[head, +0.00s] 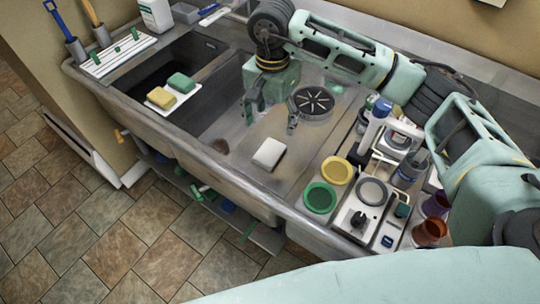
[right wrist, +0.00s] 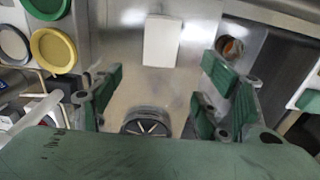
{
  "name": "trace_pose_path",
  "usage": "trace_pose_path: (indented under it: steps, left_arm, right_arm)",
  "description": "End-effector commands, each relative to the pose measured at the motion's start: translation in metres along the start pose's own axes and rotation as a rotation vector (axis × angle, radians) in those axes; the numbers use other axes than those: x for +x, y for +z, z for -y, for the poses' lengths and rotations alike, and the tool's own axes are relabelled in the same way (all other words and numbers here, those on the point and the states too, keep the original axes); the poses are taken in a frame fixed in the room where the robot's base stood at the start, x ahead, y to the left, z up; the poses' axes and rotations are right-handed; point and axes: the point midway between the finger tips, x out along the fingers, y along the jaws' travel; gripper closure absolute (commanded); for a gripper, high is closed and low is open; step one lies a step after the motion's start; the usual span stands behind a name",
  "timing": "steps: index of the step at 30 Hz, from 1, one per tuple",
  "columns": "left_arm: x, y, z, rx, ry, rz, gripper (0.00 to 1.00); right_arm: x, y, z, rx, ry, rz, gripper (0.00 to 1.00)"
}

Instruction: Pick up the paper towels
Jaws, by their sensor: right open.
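A small white rectangular block (head: 269,154), which looks like the paper towels, lies flat on the sink's metal floor near its front wall. In the right wrist view the white block (right wrist: 161,41) is ahead, beyond the fingertips and between their lines. My right gripper (head: 270,112) hangs over the sink with its fingers spread, behind the block and apart from it. It is open and empty, with green pads showing in the right wrist view (right wrist: 163,88). My left gripper is not in view.
A round black drain (head: 311,101) is close to my right gripper. Yellow (head: 336,170) and green (head: 320,197) round lids and a crowded tray stand to the right. Sponges (head: 161,97) sit on a white board to the left. The sink's front rim (head: 215,167) is near the block.

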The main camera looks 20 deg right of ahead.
Motion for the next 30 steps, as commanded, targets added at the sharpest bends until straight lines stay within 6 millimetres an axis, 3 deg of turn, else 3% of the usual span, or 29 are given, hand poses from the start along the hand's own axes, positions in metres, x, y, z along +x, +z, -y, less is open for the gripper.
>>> trace_pose_path:
  steps: [1,7,16,22,30]
  left_arm:
    - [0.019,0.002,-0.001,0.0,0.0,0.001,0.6]
    - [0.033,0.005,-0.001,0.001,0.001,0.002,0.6]
    - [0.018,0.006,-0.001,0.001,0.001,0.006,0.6]
    - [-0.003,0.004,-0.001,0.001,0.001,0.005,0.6]
    - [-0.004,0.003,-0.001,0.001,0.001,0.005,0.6]
  right_arm:
    - [0.017,0.0,0.001,0.0,-0.004,0.0,0.31]
    - [0.033,0.001,0.001,0.001,-0.005,0.003,0.31]
    - [0.059,0.004,0.001,0.0,-0.003,0.006,0.31]
    - [0.086,0.012,-0.001,0.001,-0.001,0.009,0.31]
    - [0.109,0.011,0.001,0.001,-0.007,0.005,0.31]
